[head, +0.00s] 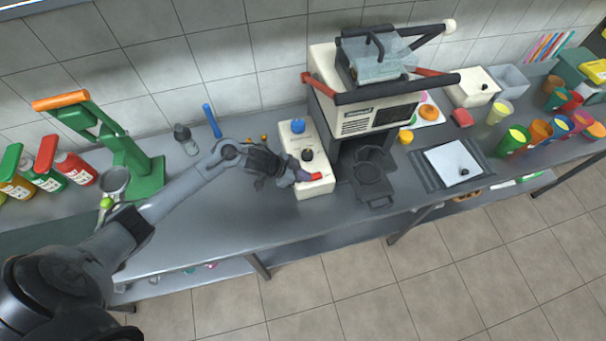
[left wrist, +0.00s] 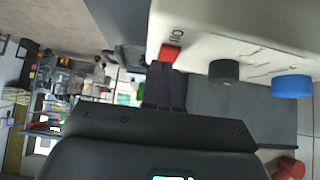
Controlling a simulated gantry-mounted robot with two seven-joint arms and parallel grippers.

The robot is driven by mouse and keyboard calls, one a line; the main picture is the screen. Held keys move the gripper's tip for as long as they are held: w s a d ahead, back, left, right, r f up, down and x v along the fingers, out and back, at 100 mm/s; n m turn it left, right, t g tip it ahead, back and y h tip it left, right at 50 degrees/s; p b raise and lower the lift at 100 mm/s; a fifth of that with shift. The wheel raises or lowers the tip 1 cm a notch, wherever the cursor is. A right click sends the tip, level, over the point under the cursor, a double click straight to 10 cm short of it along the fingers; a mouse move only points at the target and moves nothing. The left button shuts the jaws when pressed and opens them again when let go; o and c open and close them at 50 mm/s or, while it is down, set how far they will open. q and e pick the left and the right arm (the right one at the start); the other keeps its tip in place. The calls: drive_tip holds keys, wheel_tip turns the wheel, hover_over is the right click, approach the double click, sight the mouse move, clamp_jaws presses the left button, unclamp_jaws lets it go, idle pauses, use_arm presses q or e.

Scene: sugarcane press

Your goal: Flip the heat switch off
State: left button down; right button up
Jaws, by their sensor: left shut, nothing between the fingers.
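The heat control box is a white panel (head: 320,187) on the counter, left of the press machine. It carries a blue knob (head: 298,126), a black knob (head: 307,155) and a red switch (head: 316,176) at its front end. In the left wrist view the red switch (left wrist: 170,52) sits beside an "O/II"-like mark, with the black knob (left wrist: 224,71) and blue knob (left wrist: 292,86) to its right. My left gripper (head: 300,175) is shut and empty, its fingertips (left wrist: 164,68) at the red switch, seemingly touching it. The switch's exact position is hard to tell. My right gripper is not in view.
The press machine (head: 375,115) stands right of the panel, with a black tray (head: 371,180) at its front. A green juicer (head: 140,165) and bottles (head: 75,168) are at left. Cups and a scale (head: 452,163) are at right. The counter front left of the panel is clear.

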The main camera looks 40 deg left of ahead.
use_arm(q)
drive_tip(key=shift+r, duration=0.1)
drive_tip(key=r+p, duration=0.2)
drive_tip(key=p, duration=0.1)
drive_tip(key=r+p, duration=0.2)
drive_tip(key=shift+s+a, duration=0.2)
drive_tip(key=shift+s, duration=0.05)
drive_tip(key=s+a+f+v, duration=0.1)
drive_tip(key=v, duration=0.8)
drive_tip(key=shift+s+a, duration=0.2)
drive_tip(key=shift+s, duration=0.15)
drive_tip(key=shift+f, duration=0.1)
